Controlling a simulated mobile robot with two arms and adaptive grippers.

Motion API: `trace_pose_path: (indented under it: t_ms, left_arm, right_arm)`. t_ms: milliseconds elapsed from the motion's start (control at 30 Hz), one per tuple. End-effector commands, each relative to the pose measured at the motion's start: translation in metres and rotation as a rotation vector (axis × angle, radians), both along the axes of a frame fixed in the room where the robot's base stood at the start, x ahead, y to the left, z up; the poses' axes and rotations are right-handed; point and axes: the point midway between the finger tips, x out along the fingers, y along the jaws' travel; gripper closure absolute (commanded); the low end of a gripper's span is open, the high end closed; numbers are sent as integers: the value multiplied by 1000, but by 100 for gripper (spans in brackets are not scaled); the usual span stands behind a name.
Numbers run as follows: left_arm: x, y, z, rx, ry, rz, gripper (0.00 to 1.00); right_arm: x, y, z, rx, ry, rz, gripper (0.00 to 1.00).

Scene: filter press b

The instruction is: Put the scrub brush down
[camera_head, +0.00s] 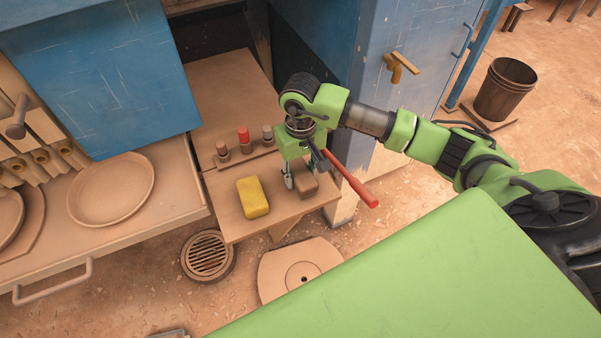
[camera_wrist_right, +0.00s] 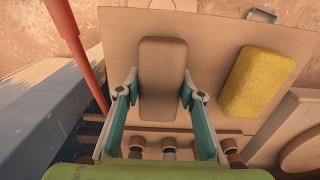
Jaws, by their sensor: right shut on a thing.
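The scrub brush is a brown block with rounded edges (camera_wrist_right: 163,80), and no bristles show. My right gripper (camera_wrist_right: 161,84) has a finger on each side of it and is shut on it. In the head view the gripper (camera_head: 300,186) points down over the small wooden shelf (camera_head: 228,218), with part of the brush (camera_head: 309,190) showing beside the fingers. The brush is at or just above the shelf top; I cannot tell whether it touches. My left gripper is not in view.
A yellow sponge (camera_head: 252,197) lies on the shelf left of the brush. Several knobs, one red (camera_head: 243,134), stand behind. A red lever (camera_head: 350,180) sticks out close to the gripper's right. A plate (camera_head: 111,189) sits on the left counter. The shelf's front left corner is bare.

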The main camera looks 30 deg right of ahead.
Motion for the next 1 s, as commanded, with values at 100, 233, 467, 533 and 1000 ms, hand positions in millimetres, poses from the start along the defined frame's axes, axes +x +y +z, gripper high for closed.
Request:
trace_pose_path:
  t_ms: [100,233,467,533,1000]
  left_arm:
    - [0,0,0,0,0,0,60]
    - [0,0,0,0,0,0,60]
    - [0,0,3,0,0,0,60]
    - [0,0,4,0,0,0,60]
    - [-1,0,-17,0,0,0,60]
  right_arm:
    - [0,0,0,0,0,0,48]
    - [0,0,0,0,0,0,48]
    - [0,0,3,1,0,0,48]
    - [1,0,6,1,-2,0,48]
    - [2,0,98,0,-6,1,48]
